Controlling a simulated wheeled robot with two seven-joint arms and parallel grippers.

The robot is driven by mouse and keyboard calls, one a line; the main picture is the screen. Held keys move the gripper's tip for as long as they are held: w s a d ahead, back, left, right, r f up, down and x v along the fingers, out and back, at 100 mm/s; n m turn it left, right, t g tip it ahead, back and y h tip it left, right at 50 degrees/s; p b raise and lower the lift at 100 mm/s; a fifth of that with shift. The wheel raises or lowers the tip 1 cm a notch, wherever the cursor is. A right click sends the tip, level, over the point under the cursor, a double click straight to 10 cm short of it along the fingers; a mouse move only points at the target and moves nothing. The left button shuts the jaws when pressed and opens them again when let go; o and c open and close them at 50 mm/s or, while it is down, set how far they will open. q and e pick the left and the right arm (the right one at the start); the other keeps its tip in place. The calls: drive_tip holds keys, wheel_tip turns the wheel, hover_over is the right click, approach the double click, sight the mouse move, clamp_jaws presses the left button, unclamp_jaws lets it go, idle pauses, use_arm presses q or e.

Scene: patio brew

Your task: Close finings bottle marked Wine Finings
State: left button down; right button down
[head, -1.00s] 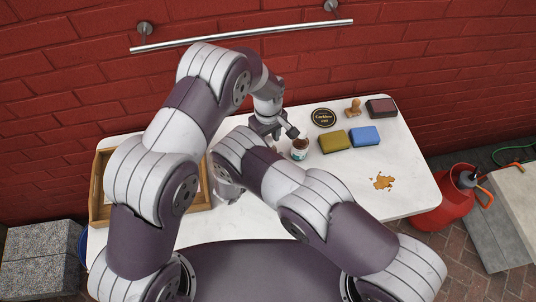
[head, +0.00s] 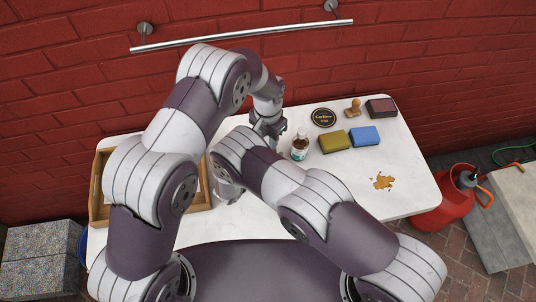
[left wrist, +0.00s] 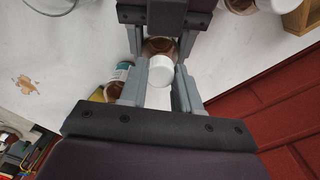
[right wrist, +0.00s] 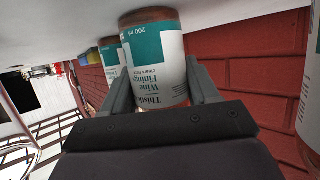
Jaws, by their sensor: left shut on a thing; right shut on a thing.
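My left gripper (head: 270,128) is at the back of the table. In the left wrist view, its fingers are shut on a white cap (left wrist: 161,72). The cap is at the top of an amber bottle (left wrist: 157,47); I cannot tell whether it is fully seated. My right gripper (left wrist: 163,35) shows opposite, around that bottle. In the right wrist view, the fingers are shut on the bottle's body, whose teal and white label reads Wine Finings (right wrist: 152,62). In the head view, my arms hide this bottle.
A similar teal-labelled bottle (head: 299,152) with a white cap stands close by on the right. Beyond it are an olive sponge (head: 333,141), a blue sponge (head: 365,136), a black round sign (head: 323,117), a stamp (head: 353,107) and a brown spill (head: 383,181). A wooden tray (head: 98,200) is left.

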use_arm(q)
drive_tip(key=c, duration=0.7)
unclamp_jaws()
use_arm(e)
drive_tip(key=shift+c, duration=1)
unclamp_jaws()
use_arm(q)
wheel_tip(320, 180, up, 12)
